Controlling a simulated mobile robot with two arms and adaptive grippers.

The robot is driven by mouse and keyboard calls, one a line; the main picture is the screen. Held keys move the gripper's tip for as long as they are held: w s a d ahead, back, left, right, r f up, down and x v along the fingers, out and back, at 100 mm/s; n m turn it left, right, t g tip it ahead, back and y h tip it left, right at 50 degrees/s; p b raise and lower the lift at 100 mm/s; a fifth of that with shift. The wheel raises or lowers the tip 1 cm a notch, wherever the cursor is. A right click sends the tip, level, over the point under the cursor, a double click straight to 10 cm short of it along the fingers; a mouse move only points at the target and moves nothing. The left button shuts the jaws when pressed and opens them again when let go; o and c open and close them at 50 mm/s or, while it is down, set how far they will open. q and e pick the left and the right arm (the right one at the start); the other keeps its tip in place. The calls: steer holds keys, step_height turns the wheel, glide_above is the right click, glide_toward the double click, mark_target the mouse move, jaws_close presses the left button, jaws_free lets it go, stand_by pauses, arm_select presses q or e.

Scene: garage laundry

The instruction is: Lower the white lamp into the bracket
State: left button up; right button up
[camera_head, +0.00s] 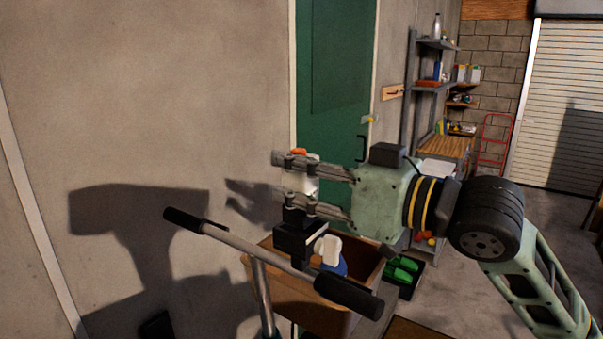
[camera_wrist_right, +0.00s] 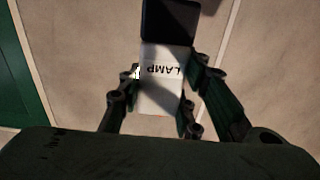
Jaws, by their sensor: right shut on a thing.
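The white lamp (camera_head: 303,184) has an orange top and sits between the fingers of my right gripper (camera_head: 292,179), which is shut on it. In the right wrist view the lamp (camera_wrist_right: 162,85) shows its "LAMP" lettering between the fingers (camera_wrist_right: 167,72). The black bracket (camera_head: 294,242) is on the grey handlebar, directly below the lamp. A black block shows between the lamp's white body and the bracket; I cannot tell which it belongs to, nor whether the lamp touches the bracket. My left gripper is not in view.
The handlebar (camera_head: 239,245) has black grips at both ends. A brown box (camera_head: 365,270) stands behind it, with a white and blue item (camera_head: 329,250) showing. A green door (camera_head: 336,65) and bare wall are behind. Shelves (camera_head: 437,87) stand further back right.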

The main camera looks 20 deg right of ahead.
steer(key=shift+f, duration=0.15)
steer(key=shift+f+b, duration=1.05)
steer(key=shift+f, duration=0.35)
steer(key=o, duration=1.3)
steer(key=shift+s+d+f, duration=0.1)
steer(key=shift+s+d, duration=0.1)
steer(key=shift+d, duration=0.05)
steer(key=shift+v, duration=5.7)
